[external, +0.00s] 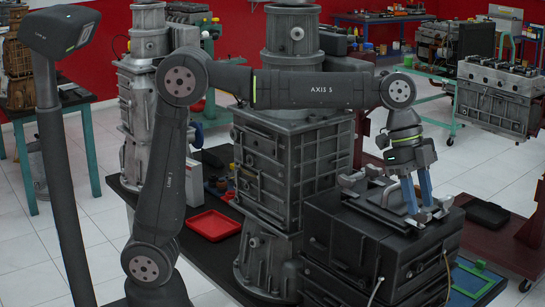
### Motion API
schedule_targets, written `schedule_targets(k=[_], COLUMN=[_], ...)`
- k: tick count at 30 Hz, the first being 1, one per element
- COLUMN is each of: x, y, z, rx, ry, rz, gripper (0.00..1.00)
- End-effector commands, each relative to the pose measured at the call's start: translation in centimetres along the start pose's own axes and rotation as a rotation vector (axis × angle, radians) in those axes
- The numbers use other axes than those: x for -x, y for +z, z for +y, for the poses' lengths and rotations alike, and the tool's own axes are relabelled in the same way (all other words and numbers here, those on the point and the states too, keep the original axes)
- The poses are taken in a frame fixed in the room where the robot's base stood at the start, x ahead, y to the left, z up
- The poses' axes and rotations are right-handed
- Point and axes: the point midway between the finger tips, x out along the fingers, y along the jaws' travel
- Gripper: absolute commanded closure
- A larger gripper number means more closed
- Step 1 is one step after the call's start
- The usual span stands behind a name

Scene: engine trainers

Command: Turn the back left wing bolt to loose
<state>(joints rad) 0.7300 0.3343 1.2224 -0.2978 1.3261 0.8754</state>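A dark boxy engine unit (375,262) stands at the right front, with a raised plate and small silver fittings on top. Silver fittings that look like wing bolts sit near its left end (348,179) and right end (443,203). They are too small for me to tell each bolt's turn or which one is back left. My gripper (421,209) points down over the right end of the top. Its two blue fingers are apart, with their tips at the silver fittings there. I cannot tell whether they grip one.
A tall grey ribbed engine casing (265,170) stands just left of the unit, below my arm. A red tray (213,225) lies on the dark bench. A black tray (485,213) lies to the right. Other engines on stands fill the background.

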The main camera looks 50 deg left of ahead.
Motion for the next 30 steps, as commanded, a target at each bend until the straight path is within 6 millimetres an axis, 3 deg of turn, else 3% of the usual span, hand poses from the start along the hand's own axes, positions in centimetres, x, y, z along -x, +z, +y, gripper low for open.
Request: schedule_targets(k=[6, 14, 20, 30], x=[-1.6, -1.7, -1.7, -1.6], y=[0.0, 0.0, 0.0, 0.0], z=[0.0, 0.0, 0.0, 0.0], rx=[0.0, 0.0, 0.001, 0.026], ry=[0.0, -0.001, -0.001, -0.012], rz=[0.0, 0.0, 0.0, 0.001], gripper=[0.64, 0.64, 1.0, 1.0])
